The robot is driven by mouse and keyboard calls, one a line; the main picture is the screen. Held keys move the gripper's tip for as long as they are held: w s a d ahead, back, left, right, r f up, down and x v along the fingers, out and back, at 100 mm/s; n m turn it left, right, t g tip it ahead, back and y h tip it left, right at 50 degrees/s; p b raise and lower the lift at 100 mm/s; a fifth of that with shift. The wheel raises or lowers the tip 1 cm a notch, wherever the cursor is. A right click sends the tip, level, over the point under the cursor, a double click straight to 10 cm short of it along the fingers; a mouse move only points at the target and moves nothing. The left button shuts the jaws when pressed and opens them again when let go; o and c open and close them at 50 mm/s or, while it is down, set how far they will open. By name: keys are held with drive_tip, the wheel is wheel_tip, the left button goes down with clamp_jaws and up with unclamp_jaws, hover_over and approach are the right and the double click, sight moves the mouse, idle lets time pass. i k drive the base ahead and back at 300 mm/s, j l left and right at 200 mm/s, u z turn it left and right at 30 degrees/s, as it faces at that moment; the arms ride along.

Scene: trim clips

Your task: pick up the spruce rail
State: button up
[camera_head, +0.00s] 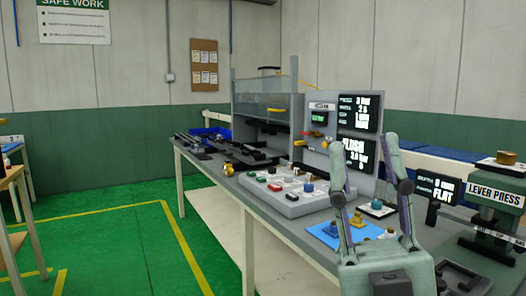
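My gripper (364,137) is at the lower right, with its two fingers apart and nothing between them. It stands in front of the near part of the grey workbench (286,224). I cannot pick out the spruce rail for certain. Several long dark pieces (193,144) lie at the far left end of the bench, too small and dark to tell apart. More dark pieces (250,157) lie under the clear-fronted machine. My gripper is well apart from both groups.
A light grey tray (272,202) with coloured parts stands mid-bench. A blue mat (330,236) with yellow pieces lies near my gripper. Display panels (358,152) stand behind. A lever press (495,215) is at right. The green floor (110,245) at left is largely clear.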

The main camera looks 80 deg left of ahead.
sight(236, 146)
drive_tip(key=u, duration=2.6)
drive_tip(key=i+j, duration=0.1)
drive_tip(key=i, duration=0.4)
drive_tip(key=i+j, duration=0.1)
drive_tip(key=i, duration=0.4)
drive_tip(key=i+j+z, duration=0.1)
drive_tip(key=i, duration=0.4)
drive_tip(key=i+j, duration=0.15)
drive_tip(key=i, duration=0.4)
drive_tip(key=i+j, duration=0.15)
drive_tip(key=i, duration=0.35)
drive_tip(key=i+j+z, duration=0.1)
drive_tip(key=i, duration=0.4)
